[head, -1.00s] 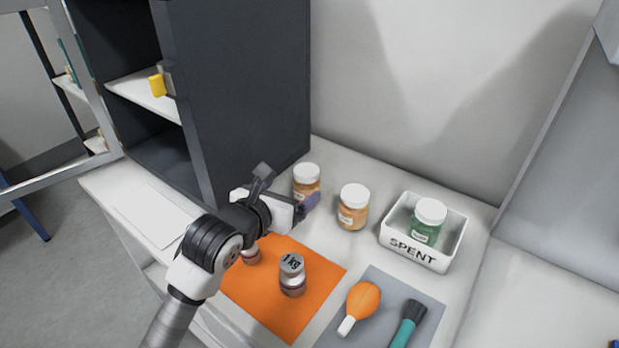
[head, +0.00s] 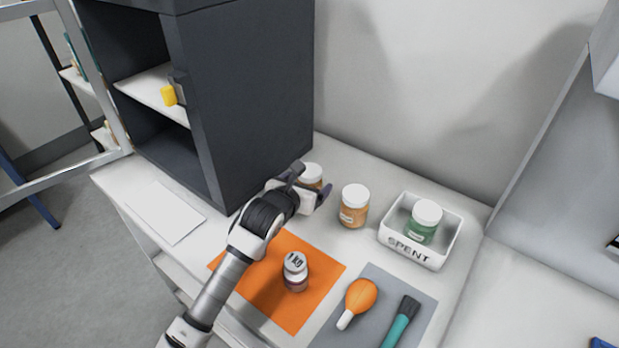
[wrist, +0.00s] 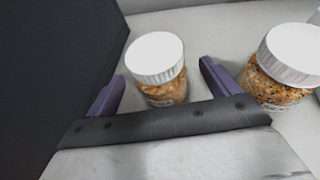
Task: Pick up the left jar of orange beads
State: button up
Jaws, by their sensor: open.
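The left jar of orange beads (head: 312,176) has a white lid and stands upright by the dark cabinet. In the head view my gripper partly hides it. In the wrist view the left jar (wrist: 160,70) stands between and a little beyond the two purple fingertips. My gripper (head: 312,191) is open, with a finger on either side of the jar; it also shows in the wrist view (wrist: 160,82). I cannot tell whether a finger touches the jar. The right jar of orange beads (head: 354,207) stands upright to the right, outside the right finger; it also shows in the wrist view (wrist: 283,72).
A dark cabinet (head: 255,110) rises close on the left. A white SPENT bin (head: 409,251) holds a green jar (head: 424,222). A 1 kg weight (head: 295,272) stands on an orange mat (head: 318,300). An orange-bulbed tool (head: 360,298) and a teal brush (head: 401,322) lie on a grey mat.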

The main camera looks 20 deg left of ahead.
jog(key=shift+p+x, duration=0.35)
jog(key=shift+x, duration=0.95)
jog(key=shift+r, duration=0.1)
jog(key=c, duration=1.3)
